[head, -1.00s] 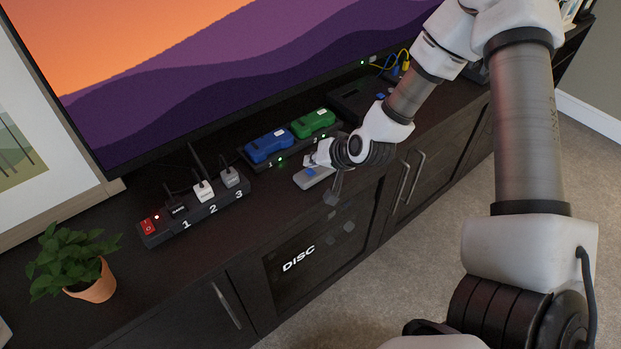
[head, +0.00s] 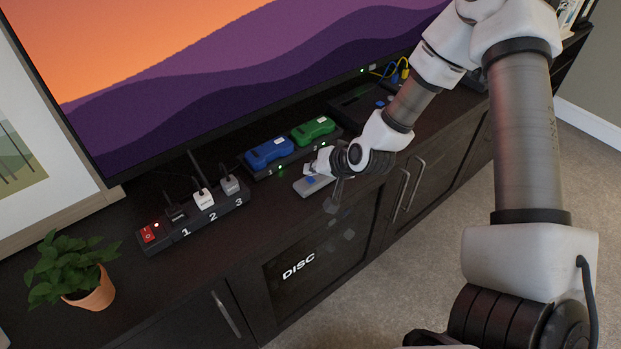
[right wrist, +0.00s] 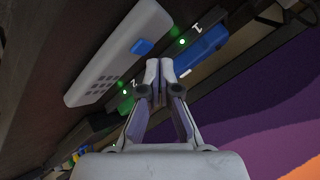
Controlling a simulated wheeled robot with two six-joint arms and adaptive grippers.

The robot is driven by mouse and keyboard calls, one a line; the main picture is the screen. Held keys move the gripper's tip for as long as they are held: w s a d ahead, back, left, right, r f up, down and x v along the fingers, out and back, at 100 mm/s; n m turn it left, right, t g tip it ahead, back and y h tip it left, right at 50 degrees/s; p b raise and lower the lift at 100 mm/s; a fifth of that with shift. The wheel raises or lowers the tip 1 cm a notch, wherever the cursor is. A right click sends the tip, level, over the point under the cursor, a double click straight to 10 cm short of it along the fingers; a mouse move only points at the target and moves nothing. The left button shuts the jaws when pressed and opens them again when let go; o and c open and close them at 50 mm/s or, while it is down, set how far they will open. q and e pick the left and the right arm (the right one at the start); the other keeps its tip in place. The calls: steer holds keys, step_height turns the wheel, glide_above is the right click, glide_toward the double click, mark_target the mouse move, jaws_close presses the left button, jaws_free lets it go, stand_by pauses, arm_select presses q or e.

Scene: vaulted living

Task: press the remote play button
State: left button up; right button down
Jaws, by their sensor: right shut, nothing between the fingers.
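The remote is a light grey slab (head: 318,186) with a blue button (head: 309,180), lying near the front edge of the dark console top. In the right wrist view the remote (right wrist: 118,58) lies left of the fingers, with its blue button (right wrist: 141,46) near one end and rows of small keys towards the other. My right gripper (right wrist: 160,68) is shut and empty, its tips apart from the blue button in that picture. In the head view the gripper (head: 319,163) is over the back side of the remote; contact cannot be told. My left gripper is not in view.
Behind the remote stand a blue device (head: 268,153) and a green device (head: 313,130) on a dock. A power strip (head: 197,220) with a red switch and a potted plant (head: 90,288) are on the left. The television (head: 220,80) stands behind. A cabinet marked DISC is below.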

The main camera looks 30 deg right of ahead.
mark_target(313, 180)
steer(key=shift+f, duration=0.15)
steer(key=shift+f+b, duration=0.3)
steer(key=shift+b, duration=0.05)
steer(key=shift+f, duration=0.35)
stand_by(0.7)
steer(key=shift+r+p, duration=0.5)
steer(key=shift+r, duration=0.35)
step_height(313, 180, up, 5)
steer(key=p, duration=0.4)
steer(key=shift+p, duration=0.4)
